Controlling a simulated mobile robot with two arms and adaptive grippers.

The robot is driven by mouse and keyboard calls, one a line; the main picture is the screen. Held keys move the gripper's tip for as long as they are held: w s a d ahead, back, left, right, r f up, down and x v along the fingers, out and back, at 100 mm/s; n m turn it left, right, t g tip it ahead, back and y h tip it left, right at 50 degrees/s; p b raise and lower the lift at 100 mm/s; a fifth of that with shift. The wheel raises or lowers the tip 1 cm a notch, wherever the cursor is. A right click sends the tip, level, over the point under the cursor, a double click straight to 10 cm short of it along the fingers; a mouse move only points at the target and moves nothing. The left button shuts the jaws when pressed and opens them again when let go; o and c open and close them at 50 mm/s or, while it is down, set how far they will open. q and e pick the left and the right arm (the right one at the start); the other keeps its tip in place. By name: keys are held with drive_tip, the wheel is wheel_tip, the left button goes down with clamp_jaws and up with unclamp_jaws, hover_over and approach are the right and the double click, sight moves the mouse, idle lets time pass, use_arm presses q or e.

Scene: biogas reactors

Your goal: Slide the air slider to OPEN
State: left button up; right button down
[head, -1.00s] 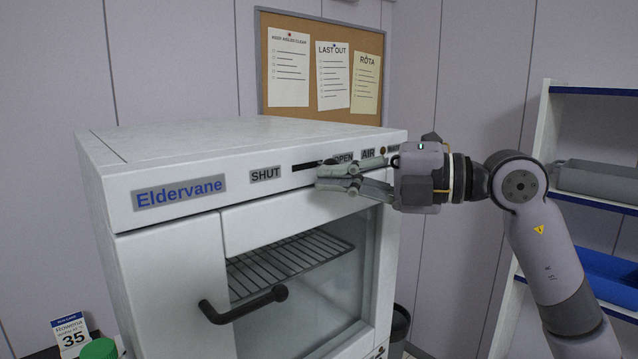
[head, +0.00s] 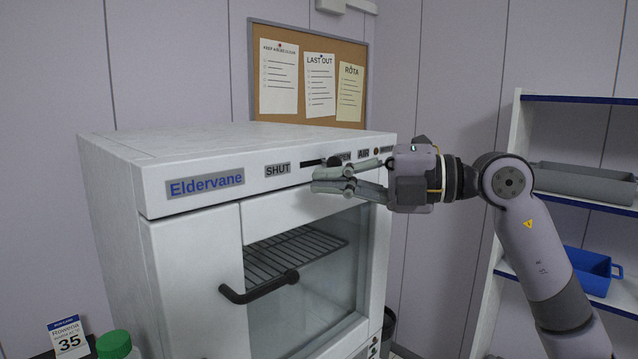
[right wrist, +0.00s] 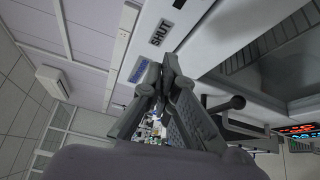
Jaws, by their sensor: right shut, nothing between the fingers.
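The air slider's dark slot (head: 312,163) runs along the top front panel of the white Eldervane cabinet (head: 190,229). The SHUT label (head: 278,169) is left of it; the OPEN label (head: 344,156), partly hidden, is at its right, followed by the AIR label (head: 364,154). A dark piece (head: 333,161) at the slot's right end may be the slider knob; my fingers partly cover this area. My right gripper (head: 316,181) is shut and empty, its tips just below the slot in the picture. The right wrist view shows its closed fingers (right wrist: 165,72) near the SHUT label. My left gripper is out of view.
The cabinet's dark door handle (head: 259,288) sticks out below the panel. A shelf unit with a grey tray (head: 585,184) and a blue bin (head: 588,272) stands at right. A green-capped container (head: 115,344) is at lower left.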

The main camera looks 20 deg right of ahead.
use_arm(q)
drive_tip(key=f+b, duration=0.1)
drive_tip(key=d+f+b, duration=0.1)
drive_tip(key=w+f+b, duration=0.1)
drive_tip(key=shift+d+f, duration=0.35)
use_arm(e)
drive_tip(key=w+d+v, duration=0.1)
drive_tip(key=v, duration=0.8)
drive_tip(key=shift+f, duration=0.3)
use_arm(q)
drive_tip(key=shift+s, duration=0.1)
